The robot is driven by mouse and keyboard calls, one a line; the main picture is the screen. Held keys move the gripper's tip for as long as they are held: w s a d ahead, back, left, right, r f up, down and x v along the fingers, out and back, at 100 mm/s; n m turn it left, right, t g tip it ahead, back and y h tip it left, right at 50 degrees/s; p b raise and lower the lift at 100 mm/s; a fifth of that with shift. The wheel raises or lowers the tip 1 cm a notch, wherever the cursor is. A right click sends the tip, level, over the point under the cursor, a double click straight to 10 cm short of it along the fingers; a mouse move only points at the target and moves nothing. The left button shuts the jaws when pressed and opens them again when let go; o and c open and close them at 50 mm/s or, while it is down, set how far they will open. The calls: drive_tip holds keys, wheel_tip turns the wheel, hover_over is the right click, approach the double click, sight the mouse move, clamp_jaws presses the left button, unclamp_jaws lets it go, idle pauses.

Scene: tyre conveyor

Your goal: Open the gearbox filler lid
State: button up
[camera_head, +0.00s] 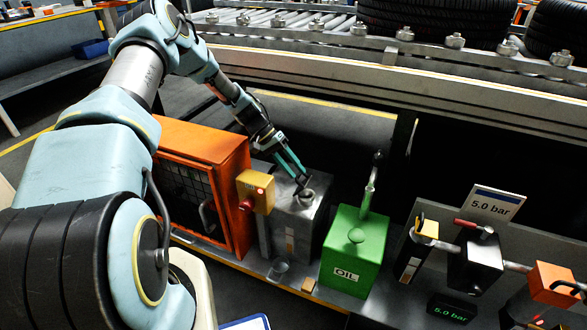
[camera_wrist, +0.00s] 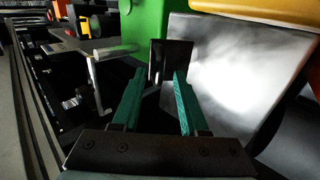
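The gearbox is a grey metal box (camera_head: 297,232) between the orange cabinet and the green oil can. A round filler neck (camera_head: 306,197) stands on its top; I cannot make out clearly whether its lid is open or shut. My gripper (camera_head: 300,177) has teal fingers pointing down, just above and beside the neck. In the wrist view my gripper (camera_wrist: 160,74) is open, with a gap between its fingertips. A dark flat plate (camera_wrist: 171,55) shows beyond that gap, and I cannot tell what it is. The bright grey box face (camera_wrist: 245,70) is to its right.
The orange cabinet (camera_head: 205,140) with a yellow button box (camera_head: 256,190) stands left of the gearbox. The green oil can (camera_head: 352,262) is close on its right, its spout (camera_head: 370,185) sticking up. Valves and a 5.0 bar sign (camera_head: 492,205) are farther right. The conveyor (camera_head: 400,65) runs behind.

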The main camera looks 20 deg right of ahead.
sight(307, 181)
drive_tip(key=v, duration=1)
drive_tip(key=shift+a+r, duration=0.2)
drive_tip(key=shift+r, duration=0.15)
drive_tip(key=shift+w, duration=0.15)
drive_tip(key=shift+c, duration=0.3)
